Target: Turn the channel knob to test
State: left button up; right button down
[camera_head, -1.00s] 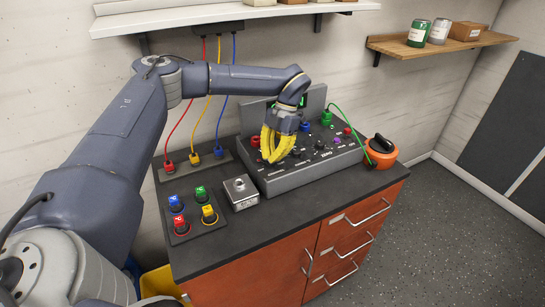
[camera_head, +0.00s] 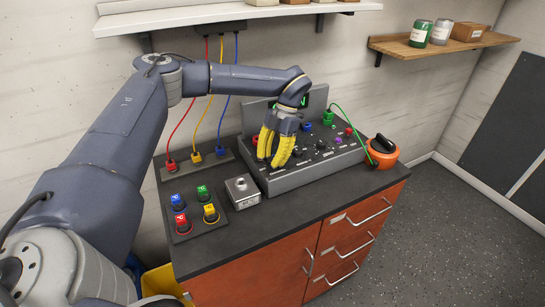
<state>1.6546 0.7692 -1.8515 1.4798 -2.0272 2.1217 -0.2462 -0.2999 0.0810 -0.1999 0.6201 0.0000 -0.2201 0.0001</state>
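The dark test console (camera_head: 322,171) stands on the back of the counter, with several knobs and coloured plugs on its sloped top. My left gripper (camera_head: 271,161) has yellow fingers and reaches down onto the left part of the console's top. The fingers hide what lies beneath them, so I cannot tell whether they touch or hold a knob, nor how far they are closed. A black knob (camera_head: 296,152) shows just right of the fingers, and another black knob (camera_head: 321,145) is farther right. The labels are too small to read, so I cannot single out the channel knob. My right gripper is not in view.
A panel of coloured plugs (camera_head: 184,238) and a small metal box (camera_head: 243,191) lie left of the console. Red, yellow and blue cables hang behind. An orange container (camera_head: 383,157) stands right of the console. The counter's front strip (camera_head: 290,215) is clear.

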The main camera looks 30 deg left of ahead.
pick_arm(q)
jog(key=o, duration=0.4)
jog(key=shift+w+d+r, duration=0.1)
jog(key=shift+w, duration=0.05)
jog(key=shift+c, duration=0.2)
jog(key=shift+w, duration=0.1)
jog(key=v, duration=1.2)
jog(key=shift+d, duration=0.1)
